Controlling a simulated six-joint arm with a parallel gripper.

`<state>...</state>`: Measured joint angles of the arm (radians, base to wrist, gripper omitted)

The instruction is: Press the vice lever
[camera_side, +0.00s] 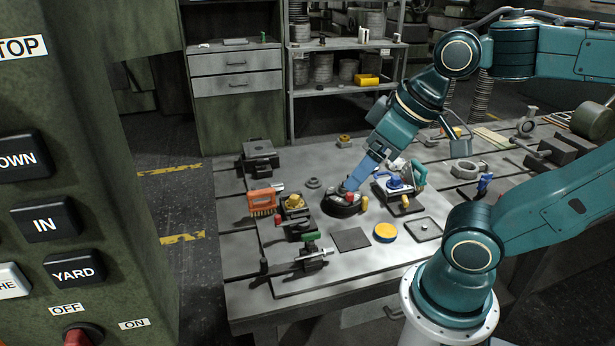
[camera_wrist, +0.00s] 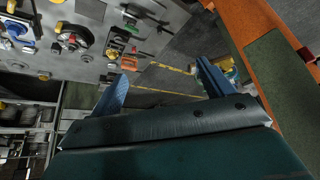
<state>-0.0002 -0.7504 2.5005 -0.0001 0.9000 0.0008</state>
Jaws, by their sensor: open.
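A small dark vice (camera_side: 297,220) with a yellow casting (camera_side: 294,201) in it stands on the bench plate, left of centre. A green-ended lever (camera_side: 312,237) shows at its front; I cannot tell its exact position. The vice also shows in the wrist view (camera_wrist: 116,42), at the top. My gripper (camera_side: 351,187) points down over a black round fixture (camera_side: 341,206) with a red part, to the right of the vice. In the wrist view its two blue fingers (camera_wrist: 160,82) are spread apart with nothing between them. Whether the tips touch the fixture is unclear.
An orange brush (camera_side: 263,201) lies left of the vice, and a clamp with a bar (camera_side: 308,262) in front. A dark square pad (camera_side: 351,239), a yellow disc (camera_side: 385,232) and a blue-and-white device (camera_side: 397,185) lie to the right. A dark block (camera_side: 260,155) stands behind.

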